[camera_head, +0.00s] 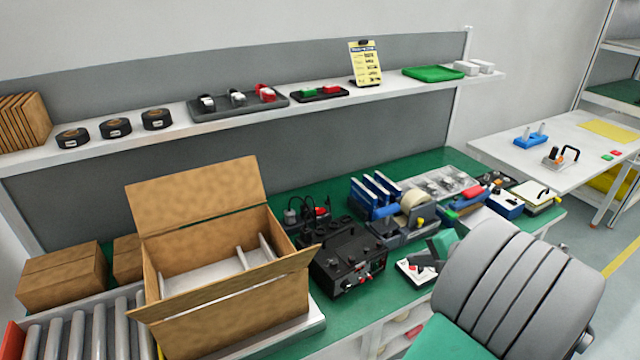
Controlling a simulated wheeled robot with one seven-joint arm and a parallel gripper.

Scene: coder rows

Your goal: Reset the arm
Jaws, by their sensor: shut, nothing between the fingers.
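My gripper does not show in the head view, and I make out no part of my arm for certain. The scene in front is a workbench with a green top (360,320). An open cardboard box (235,325) stands at its left end, flaps up, with pale dividers inside. A black device (345,262) stands to the right of the box.
A large grey ribbed form (515,285) with a green pad, perhaps a chair, fills the lower right. Grey rollers (95,330) lie lower left. A shelf (350,101) with tapes and trays runs above the bench. A white side table (500,148) stands right.

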